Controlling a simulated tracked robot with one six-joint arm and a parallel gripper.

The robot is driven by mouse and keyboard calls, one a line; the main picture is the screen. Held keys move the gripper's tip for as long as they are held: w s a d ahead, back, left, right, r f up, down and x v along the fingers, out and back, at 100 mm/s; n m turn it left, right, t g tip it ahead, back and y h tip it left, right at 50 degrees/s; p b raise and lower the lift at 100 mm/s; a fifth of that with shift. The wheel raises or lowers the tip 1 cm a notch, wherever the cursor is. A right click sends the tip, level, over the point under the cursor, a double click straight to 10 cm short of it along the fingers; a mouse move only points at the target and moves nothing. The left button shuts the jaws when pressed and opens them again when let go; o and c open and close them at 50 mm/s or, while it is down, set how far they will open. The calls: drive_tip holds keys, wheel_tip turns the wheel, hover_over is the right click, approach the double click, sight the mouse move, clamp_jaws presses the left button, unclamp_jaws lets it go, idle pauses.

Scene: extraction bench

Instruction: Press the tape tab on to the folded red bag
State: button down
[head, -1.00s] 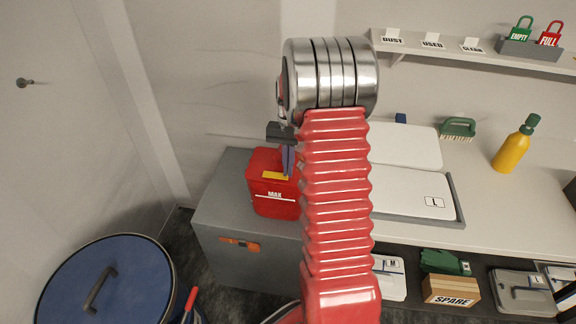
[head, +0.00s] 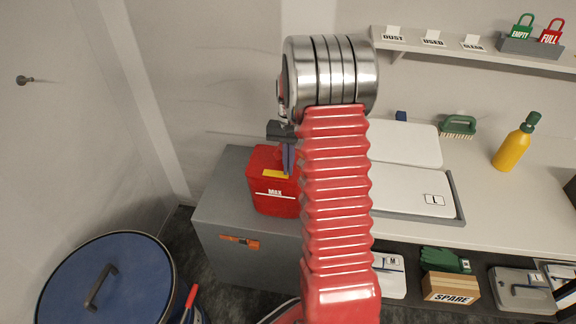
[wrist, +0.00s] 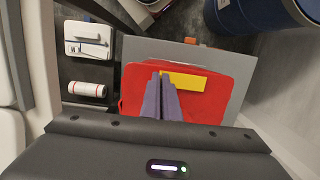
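The folded red bag (head: 270,208) stands on the grey cabinet, with a white "MAX" line across its front. It fills the middle of the wrist view (wrist: 222,88). The yellow tape tab (head: 275,174) lies flat along the bag's upper part and also shows in the wrist view (wrist: 188,82). My gripper (wrist: 161,78) has its two purple-grey fingers together, pointing at the bag. Their tips are at the tab's left end in the wrist view and cover that end. I cannot tell whether they touch it. In the head view my gripper (head: 287,172) is partly hidden behind my red arm.
A blue lidded drum (head: 75,265) stands at the lower left. The grey cabinet (head: 222,215) stands beside the white bench (head: 500,205), which holds pale panels, a green brush (head: 458,125) and a yellow bottle (head: 510,150). A wall shelf (head: 460,52) runs above.

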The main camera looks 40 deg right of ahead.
drive_tip(key=shift+f, duration=0.3)
idle(0.7)
drive_tip(key=c, duration=1.9)
unclamp_jaws()
drive_tip(key=shift+c, duration=0.2)
drive_tip(key=shift+r, duration=0.1)
wheel_tip(320, 180, up, 13)
drive_tip(key=w+d, duration=0.1)
drive_tip(key=shift+d+r, duration=0.2)
drive_tip(key=shift+d, duration=0.1)
drive_tip(key=shift+w, duration=0.1)
drive_tip(key=shift+c, duration=0.4)
